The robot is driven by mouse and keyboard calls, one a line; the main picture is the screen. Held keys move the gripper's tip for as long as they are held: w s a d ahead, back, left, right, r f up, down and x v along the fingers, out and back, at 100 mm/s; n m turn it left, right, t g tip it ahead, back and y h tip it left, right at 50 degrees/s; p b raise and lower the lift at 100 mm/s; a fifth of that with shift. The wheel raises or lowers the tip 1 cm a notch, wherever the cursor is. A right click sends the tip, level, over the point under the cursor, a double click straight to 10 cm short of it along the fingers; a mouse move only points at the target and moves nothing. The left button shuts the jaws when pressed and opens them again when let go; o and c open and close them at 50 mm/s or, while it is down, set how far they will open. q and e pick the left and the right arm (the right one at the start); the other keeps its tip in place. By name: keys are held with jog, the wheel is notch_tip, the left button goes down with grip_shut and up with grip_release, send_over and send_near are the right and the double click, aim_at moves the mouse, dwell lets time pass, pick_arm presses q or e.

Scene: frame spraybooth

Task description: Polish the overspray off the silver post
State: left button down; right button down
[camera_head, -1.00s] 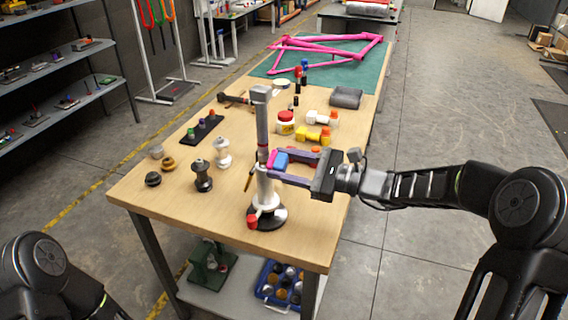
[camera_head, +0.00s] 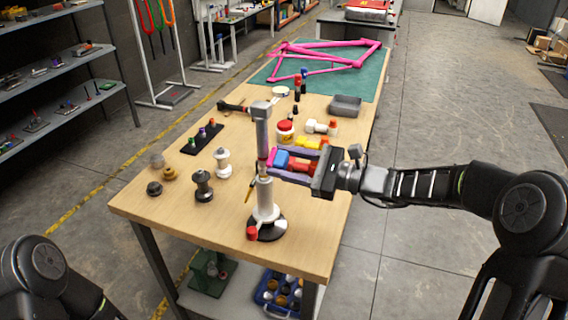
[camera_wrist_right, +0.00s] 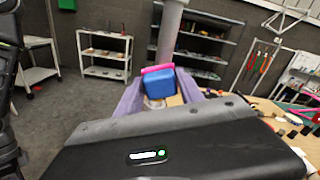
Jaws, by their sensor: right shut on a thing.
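The silver post (camera_head: 262,136) stands upright near the bench's front end, with a grey head on top, a white lower sleeve and a round dark base. A small reddish patch shows on the post around the height of my gripper. My right gripper (camera_head: 279,164) is shut on a blue block (camera_head: 282,159) with a pink face (camera_head: 272,155). The pink face is turned to the post and looks to be at its surface; exact contact is hard to tell. The right wrist view shows the blue block (camera_wrist_right: 159,86), pink face (camera_wrist_right: 157,69) and post (camera_wrist_right: 170,36). My left gripper is out of view.
On the wooden bench (camera_head: 155,207) are dark and white turned pieces (camera_head: 203,186) at left, a red-lidded jar (camera_head: 285,132), yellow and red pieces behind my gripper, and a grey folded cloth (camera_head: 345,106). A pink frame (camera_head: 325,57) lies on a green mat.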

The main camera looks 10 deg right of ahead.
jog(key=shift+a+r+p, duration=0.15)
jog(key=shift+r+p, duration=0.5)
jog(key=shift+r, duration=0.8)
jog(key=shift+v, duration=3)
jog(key=v, duration=0.3)
